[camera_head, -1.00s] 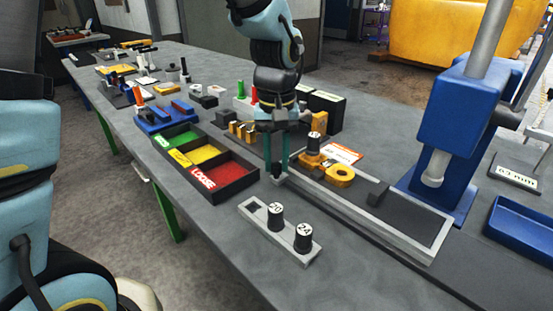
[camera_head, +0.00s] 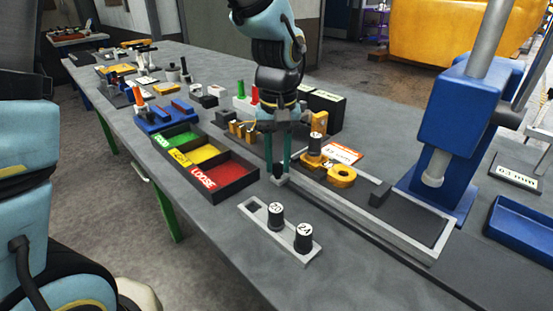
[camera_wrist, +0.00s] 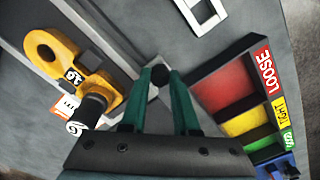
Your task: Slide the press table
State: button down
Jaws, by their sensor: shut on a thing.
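The press table is a long dark slide in a light grey rail frame (camera_head: 360,222), running from below my gripper toward the blue press (camera_head: 455,130). My gripper (camera_head: 278,172) points down at the slide's near left end. Its green fingers are closed on a black knob there, which also shows between the fingertips in the wrist view (camera_wrist: 160,74). A yellow casting (camera_head: 341,176) with a round hole lies on the slide, right of the fingers. A black numbered plug (camera_head: 315,145) stands upright on it; both show at left in the wrist view (camera_wrist: 93,108).
A black tray with green, yellow and red compartments (camera_head: 235,189) lies just left of my gripper. A grey holder (camera_head: 257,222) with plugs marked 20 and 24 stands in front. A white-and-orange card (camera_head: 345,154) lies behind the casting. A blue tray (camera_head: 525,232) is at right.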

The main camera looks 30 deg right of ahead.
jog(key=s+d+b, duration=0.1)
jog(key=s, duration=0.5)
jog(key=s+d, duration=0.2)
jog(key=s, duration=0.4)
jog(key=s+d+b, duration=0.1)
jog(key=s+d, duration=0.1)
jog(key=s, duration=0.4)
jog(key=shift+s+b, duration=0.3)
jog(key=c, duration=0.7)
grip_release()
jog(key=shift+o, duration=0.2)
notch_tip(320, 180, up, 11)
jog(key=b, duration=0.1)
jog(key=shift+f, duration=0.1)
